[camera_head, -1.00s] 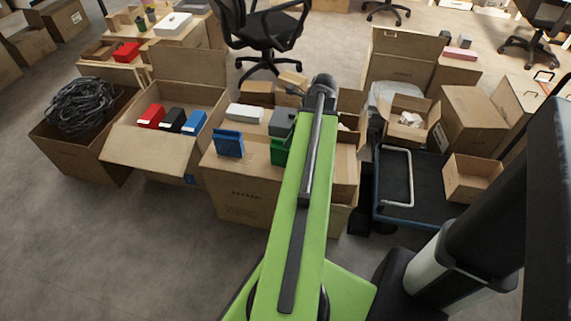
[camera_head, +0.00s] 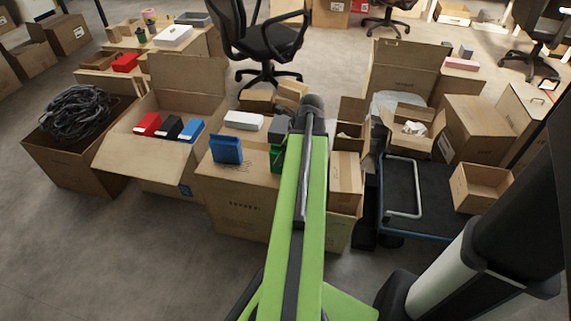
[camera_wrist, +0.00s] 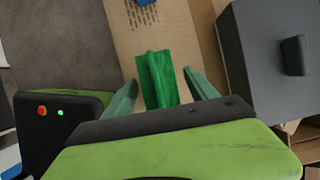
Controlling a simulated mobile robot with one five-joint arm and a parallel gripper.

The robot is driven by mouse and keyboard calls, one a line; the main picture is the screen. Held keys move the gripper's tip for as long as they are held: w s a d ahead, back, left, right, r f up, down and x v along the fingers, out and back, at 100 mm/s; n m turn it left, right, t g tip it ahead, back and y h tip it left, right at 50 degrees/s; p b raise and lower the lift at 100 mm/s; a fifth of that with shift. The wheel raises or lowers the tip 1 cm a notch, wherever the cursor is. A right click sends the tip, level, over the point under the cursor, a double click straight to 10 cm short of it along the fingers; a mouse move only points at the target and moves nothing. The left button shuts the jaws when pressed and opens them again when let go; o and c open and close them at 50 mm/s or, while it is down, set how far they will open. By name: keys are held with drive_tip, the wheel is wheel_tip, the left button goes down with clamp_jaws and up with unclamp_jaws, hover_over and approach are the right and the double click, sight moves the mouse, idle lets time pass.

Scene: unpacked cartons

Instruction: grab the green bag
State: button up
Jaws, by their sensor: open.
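The green bag (camera_wrist: 157,78) stands on a cardboard carton (camera_wrist: 180,28) in the wrist view, directly in front of my gripper and between the lines of its two fingers. My gripper (camera_wrist: 160,88) is open, with one finger on each side of the bag; I cannot tell whether either finger touches it. In the head view only a sliver of the green bag (camera_head: 276,158) shows at the left edge of my arm, which hides the rest of it and my fingers.
A dark grey box (camera_wrist: 268,60) stands close at the right of my gripper in the wrist view. A blue bag (camera_head: 227,149) and a white box (camera_head: 243,121) share the carton top. Open cartons flank it, and a platform cart (camera_head: 416,180) stands at the right.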

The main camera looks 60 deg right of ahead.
drive_tip(key=shift+f+b, duration=0.3)
idle(0.4)
clamp_jaws()
